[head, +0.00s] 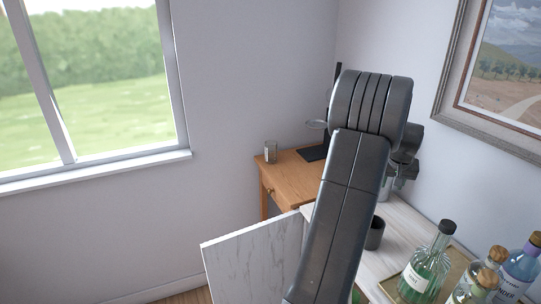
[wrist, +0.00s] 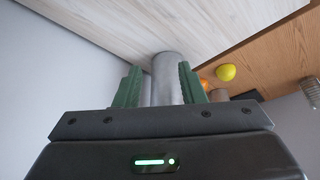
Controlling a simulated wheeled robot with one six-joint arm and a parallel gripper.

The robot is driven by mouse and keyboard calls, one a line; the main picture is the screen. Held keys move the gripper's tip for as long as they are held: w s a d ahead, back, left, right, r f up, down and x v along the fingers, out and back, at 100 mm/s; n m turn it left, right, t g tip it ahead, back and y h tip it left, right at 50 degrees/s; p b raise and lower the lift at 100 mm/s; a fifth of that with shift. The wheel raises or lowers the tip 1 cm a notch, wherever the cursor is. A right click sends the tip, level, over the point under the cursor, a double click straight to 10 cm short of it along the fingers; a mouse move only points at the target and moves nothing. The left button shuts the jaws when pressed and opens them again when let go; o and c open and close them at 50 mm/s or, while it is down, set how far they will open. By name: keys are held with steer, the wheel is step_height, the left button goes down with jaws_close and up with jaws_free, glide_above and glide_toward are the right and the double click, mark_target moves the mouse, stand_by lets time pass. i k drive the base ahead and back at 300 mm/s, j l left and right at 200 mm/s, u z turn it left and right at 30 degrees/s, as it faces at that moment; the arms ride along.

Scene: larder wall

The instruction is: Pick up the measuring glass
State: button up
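A small clear glass (head: 270,151) with a dark mark on its side stands upright on the wooden side table, left of my arm in the head view. It may be the measuring glass; the mark is too small to read. In the wrist view a plain grey cylinder (wrist: 167,66) stands on the pale counter, beyond and partly between my fingers. I cannot tell whether it is glass or metal. My gripper (wrist: 159,84) has its two green fingers apart, with no clear contact on the cylinder. In the head view my arm hides part of the gripper area.
The pale wooden counter (head: 402,262) holds a dark cup (head: 375,233), a green bottle (head: 428,262) and other bottles on a tray at the right. A pale panel (head: 252,258) stands out at the front. A yellow fruit (wrist: 226,73) shows in the wrist view.

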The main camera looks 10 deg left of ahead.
mark_target(270, 147)
steer(key=i+j+z, duration=0.1)
steer(key=j, duration=0.85)
steer(key=j+z, duration=0.1)
steer(key=j, duration=0.9)
steer(key=i+j, duration=0.4)
steer(key=i+j+z, duration=0.15)
steer(key=i+j, duration=0.55)
steer(key=j, duration=0.25)
steer(key=z, duration=0.05)
